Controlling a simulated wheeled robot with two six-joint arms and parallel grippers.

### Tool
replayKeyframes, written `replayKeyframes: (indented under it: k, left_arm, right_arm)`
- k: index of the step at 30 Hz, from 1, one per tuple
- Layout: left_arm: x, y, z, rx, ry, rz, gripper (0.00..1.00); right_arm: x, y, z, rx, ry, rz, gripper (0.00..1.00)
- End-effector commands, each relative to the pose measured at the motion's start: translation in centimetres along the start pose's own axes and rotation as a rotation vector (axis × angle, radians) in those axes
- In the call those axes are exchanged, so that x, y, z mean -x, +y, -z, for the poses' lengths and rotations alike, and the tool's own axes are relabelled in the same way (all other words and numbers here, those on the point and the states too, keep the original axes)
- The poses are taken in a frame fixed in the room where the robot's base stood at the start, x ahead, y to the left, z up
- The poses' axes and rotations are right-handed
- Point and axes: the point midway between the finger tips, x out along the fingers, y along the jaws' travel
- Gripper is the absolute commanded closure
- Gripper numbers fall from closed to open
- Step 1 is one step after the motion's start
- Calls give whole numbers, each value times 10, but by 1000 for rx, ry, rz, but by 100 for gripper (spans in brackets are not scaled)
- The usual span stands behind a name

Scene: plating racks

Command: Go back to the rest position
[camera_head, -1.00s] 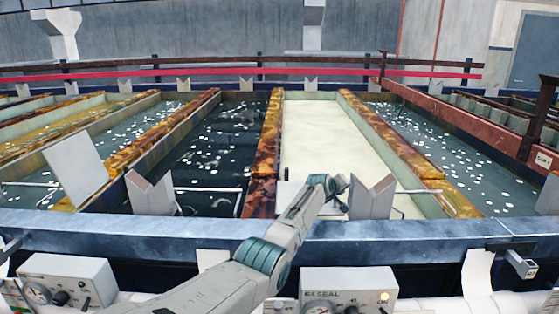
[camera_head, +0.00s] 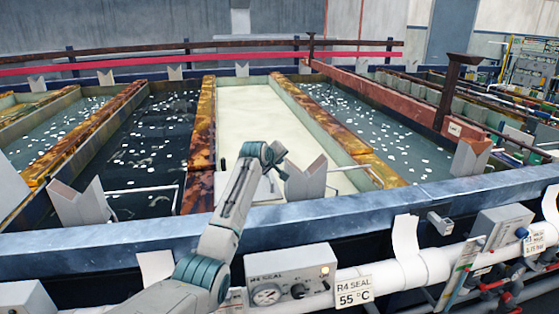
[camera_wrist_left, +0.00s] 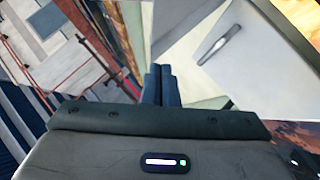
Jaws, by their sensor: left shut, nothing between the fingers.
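My left arm comes in from the lower left in the head view, and its gripper (camera_head: 274,160) is over the front end of the tank of pale liquid (camera_head: 270,110). In the left wrist view the two dark fingers (camera_wrist_left: 161,84) lie together, shut with nothing between them. A pale surface with a grey, handle-like piece (camera_wrist_left: 219,42) shows beyond the fingers in that view. My right gripper is in neither view.
The blue front beam (camera_head: 120,237) runs below the tanks, with a white V-shaped bracket (camera_head: 306,181) just right of my gripper. A control box marked R4 SEAL (camera_head: 291,277) and pipes stand in front. Dark tanks with floating white balls (camera_head: 375,128) lie on both sides.

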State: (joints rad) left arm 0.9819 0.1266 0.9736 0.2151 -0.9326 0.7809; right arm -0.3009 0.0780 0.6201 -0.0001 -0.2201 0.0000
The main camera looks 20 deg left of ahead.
Motion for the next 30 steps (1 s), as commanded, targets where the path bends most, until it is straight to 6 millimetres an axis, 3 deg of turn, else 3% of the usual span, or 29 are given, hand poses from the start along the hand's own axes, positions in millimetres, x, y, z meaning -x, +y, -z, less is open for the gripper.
replayKeyframes:
  k: [6,13,23,30]
  left_arm:
    - [19,10,-4,0,0,0,100]
    - [26,15,-4,1,-1,1,100]
    - [54,53,24,1,-1,1,100]
    - [66,69,37,1,-1,1,100]
  right_arm:
    - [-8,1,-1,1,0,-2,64]
    - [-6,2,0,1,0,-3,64]
    - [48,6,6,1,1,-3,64]
    - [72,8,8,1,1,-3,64]
